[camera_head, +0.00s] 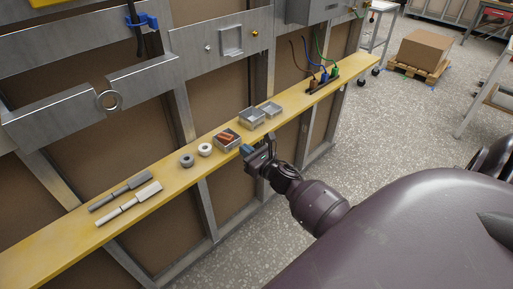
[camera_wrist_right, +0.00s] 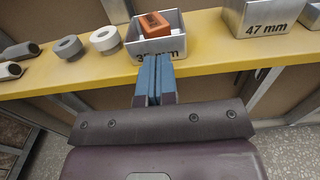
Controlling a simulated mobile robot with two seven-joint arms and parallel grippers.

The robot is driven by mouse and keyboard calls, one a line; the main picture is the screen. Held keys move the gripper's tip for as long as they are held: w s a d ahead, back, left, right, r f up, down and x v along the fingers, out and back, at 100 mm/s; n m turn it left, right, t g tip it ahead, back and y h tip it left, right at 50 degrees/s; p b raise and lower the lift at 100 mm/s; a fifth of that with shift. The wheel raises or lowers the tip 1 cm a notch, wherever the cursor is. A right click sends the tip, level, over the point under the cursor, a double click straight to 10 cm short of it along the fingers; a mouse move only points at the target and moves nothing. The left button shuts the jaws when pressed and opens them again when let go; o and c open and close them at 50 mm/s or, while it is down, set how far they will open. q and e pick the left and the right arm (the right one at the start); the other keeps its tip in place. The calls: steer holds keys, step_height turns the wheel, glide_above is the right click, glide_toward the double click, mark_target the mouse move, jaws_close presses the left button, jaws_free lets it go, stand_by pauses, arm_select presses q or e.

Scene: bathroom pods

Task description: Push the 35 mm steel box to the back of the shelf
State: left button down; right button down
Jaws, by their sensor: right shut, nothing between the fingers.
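The 35 mm steel box (camera_head: 233,145) stands upright on the yellow shelf (camera_head: 160,189), open at the top. In the right wrist view, the box (camera_wrist_right: 174,44) shows a label on its front wall, partly covered by my fingers. It holds an orange-brown block (camera_wrist_right: 154,24). My right gripper (camera_head: 246,149) is shut and empty. Its blue fingertips (camera_wrist_right: 155,61) are at the box's front wall, near the middle; I cannot tell whether they touch it. My left gripper is not in view.
A 47 mm steel box (camera_wrist_right: 266,17) stands to the right, with a shallow steel tray (camera_head: 271,108) beyond it. A white roll (camera_head: 205,149) and a grey roll (camera_head: 187,160) lie to the left. Metal frame and panels stand behind the shelf.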

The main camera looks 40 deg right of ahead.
mark_target(236, 143)
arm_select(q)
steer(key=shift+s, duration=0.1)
arm_select(e)
steer(key=shift+w+a, duration=0.1)
steer(key=shift+w, duration=1.3)
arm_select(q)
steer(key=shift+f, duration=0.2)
arm_select(e)
steer(key=shift+w, duration=0.1)
steer(key=shift+w+f, duration=0.1)
steer(key=shift+w, duration=0.15)
steer(key=shift+w+a+f+b, duration=0.1)
steer(key=shift+w+b, duration=0.65)
steer(key=shift+w, duration=0.5)
steer(key=shift+r, duration=0.2)
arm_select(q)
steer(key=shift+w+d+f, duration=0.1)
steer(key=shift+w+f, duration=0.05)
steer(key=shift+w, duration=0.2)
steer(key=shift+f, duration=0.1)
